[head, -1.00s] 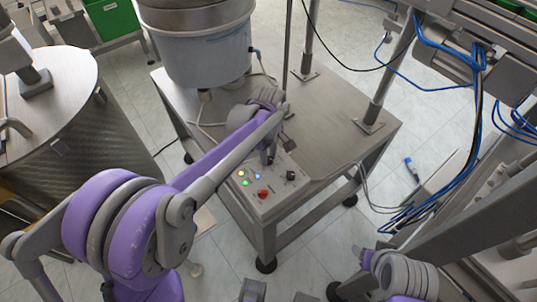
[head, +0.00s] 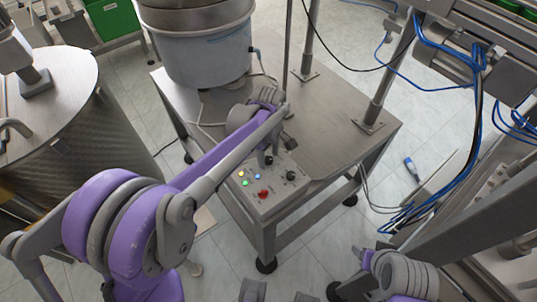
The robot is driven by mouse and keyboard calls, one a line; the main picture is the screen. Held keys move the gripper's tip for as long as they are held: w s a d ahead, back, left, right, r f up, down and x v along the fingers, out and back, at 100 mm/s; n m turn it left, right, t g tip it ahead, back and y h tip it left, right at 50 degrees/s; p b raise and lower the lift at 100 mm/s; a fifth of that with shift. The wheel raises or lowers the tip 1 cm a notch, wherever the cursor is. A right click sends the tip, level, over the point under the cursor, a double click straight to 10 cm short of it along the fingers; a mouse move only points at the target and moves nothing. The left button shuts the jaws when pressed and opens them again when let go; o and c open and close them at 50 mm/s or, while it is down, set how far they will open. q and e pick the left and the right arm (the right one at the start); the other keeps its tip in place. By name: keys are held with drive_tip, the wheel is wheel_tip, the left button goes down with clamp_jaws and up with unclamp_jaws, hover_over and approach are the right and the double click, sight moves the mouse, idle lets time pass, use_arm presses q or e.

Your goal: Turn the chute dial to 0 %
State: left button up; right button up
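The control panel (head: 277,191) sits at the front corner of a steel table, with yellow, blue and green lights and a red button (head: 263,194). A black dial (head: 291,175) shows uncovered at the panel's right side. Another small dark knob shows at the panel's back edge, right by my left gripper (head: 268,157). The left gripper reaches down there from the left; its fingers are small and partly hidden by my arm, so its opening and any contact are unclear. My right gripper (head: 360,253) is low at the right, away from the panel; its fingers are too small to read.
A large round feeder bowl (head: 208,50) stands at the back of the steel table (head: 335,120). A metal post (head: 385,85) rises at its right. Blue cables (head: 470,130) hang at the right, and a round steel drum (head: 60,130) stands at the left.

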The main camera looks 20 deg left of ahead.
sight(268, 160)
use_arm(q)
drive_tip(key=shift+r, duration=0.1)
wheel_tip(268, 160, up, 11)
drive_tip(key=p, duration=0.1)
drive_tip(key=shift+f, duration=0.2)
idle(0.4)
drive_tip(key=s+a+m+t+p, duration=0.2)
drive_tip(key=s+m, duration=0.4)
drive_tip(key=s, duration=0.4)
drive_tip(key=s+a+f+m+t+p, duration=0.1)
drive_tip(key=s+a+m+t+p, duration=0.1)
drive_tip(key=s+m, duration=0.4)
drive_tip(key=s+t+p, duration=0.1)
drive_tip(key=s+p, duration=0.1)
drive_tip(key=s, duration=0.2)
drive_tip(key=shift+a+m, duration=0.3)
drive_tip(key=shift+m, duration=0.1)
